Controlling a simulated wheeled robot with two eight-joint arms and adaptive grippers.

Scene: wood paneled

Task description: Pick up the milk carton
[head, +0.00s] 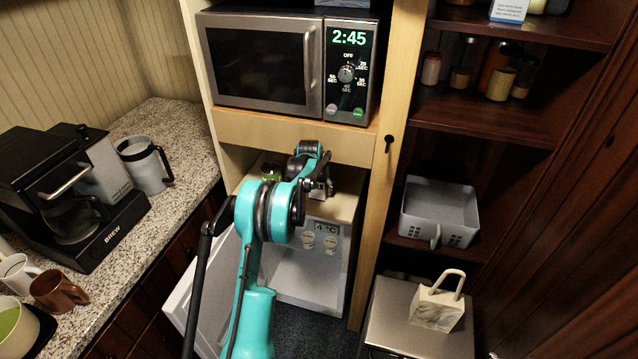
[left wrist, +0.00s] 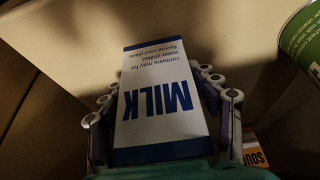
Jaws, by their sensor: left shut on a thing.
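The milk carton (left wrist: 158,100) is white with blue bands and blue "MILK" lettering, which appears upside down in the left wrist view. My left gripper (head: 321,186) reaches into the open shelf space below the microwave in the head view. In the left wrist view its fingers lie along both sides of the carton and are shut on it. In the head view my arm and gripper mostly hide the carton. I cannot tell whether it rests on the shelf or is raised. My right gripper is not in view.
A green can (left wrist: 303,42) stands close to the right of the carton, with a soup item (left wrist: 255,158) nearby. The microwave (head: 285,62) is above the shelf space. An open small fridge (head: 312,272) is below. A coffee maker (head: 62,195) and mugs occupy the left counter.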

